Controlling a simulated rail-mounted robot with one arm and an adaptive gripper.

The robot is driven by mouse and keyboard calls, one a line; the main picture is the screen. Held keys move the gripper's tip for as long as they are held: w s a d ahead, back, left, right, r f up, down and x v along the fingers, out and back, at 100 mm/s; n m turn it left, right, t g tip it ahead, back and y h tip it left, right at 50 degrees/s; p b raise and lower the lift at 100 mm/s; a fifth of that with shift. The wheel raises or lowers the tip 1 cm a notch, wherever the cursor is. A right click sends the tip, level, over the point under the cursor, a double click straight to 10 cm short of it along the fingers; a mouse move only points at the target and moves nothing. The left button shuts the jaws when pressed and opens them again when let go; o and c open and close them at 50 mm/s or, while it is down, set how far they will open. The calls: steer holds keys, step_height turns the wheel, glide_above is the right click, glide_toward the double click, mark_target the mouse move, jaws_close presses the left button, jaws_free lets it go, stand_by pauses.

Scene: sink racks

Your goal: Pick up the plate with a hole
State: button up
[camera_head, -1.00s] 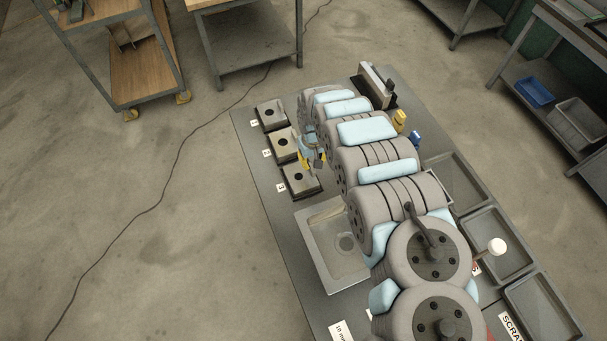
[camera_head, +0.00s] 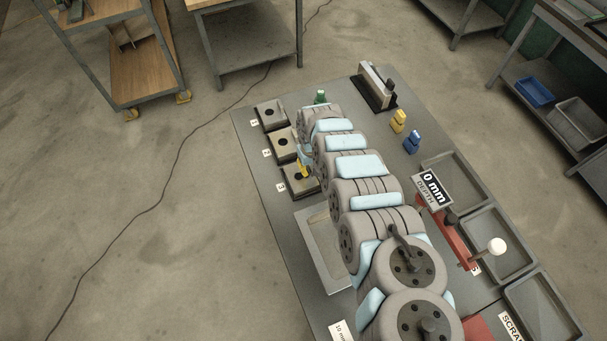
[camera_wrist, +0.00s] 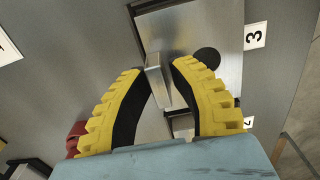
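Three grey metal plates with a dark round hole sit in dark holders at the table's left edge: the far plate (camera_head: 264,111), the middle plate (camera_head: 278,140) and the near plate (camera_head: 294,173). In the wrist view a metal plate (camera_wrist: 190,28) with a hole lies beside label 3. My gripper (camera_wrist: 157,68) has yellow ribbed fingers, drawn partly together and apart at the tips. A small metal block (camera_wrist: 156,82) shows between the tips; I cannot tell whether they touch it. In the head view my gripper (camera_head: 302,170) is beside the near plate, mostly hidden by my arm.
A metal basin (camera_head: 318,236) lies left of my arm. A red fixture (camera_head: 452,240) with a "0 mm" display (camera_head: 432,187), yellow (camera_head: 398,121) and blue (camera_head: 412,141) pieces and grey trays (camera_head: 455,178) stand to the right. A dark stand (camera_head: 375,88) is at the back.

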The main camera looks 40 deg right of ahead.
steer(key=shift+f, duration=0.2)
jaws_close()
steer(key=shift+r, duration=0.1)
step_height(320, 180, up, 4)
steer(key=p, duration=0.3)
steer(key=shift+f+p, duration=0.25)
steer(key=shift+p, duration=0.05)
steer(key=shift+s+r+p, duration=0.15)
steer(key=shift+r+p, duration=0.2)
steer(key=shift+p, duration=0.3)
steer(key=s+a+r+p, duration=0.5)
steer(key=s+r+p, duration=0.2)
steer(key=s+p, duration=0.1)
steer(key=shift+p, duration=0.9)
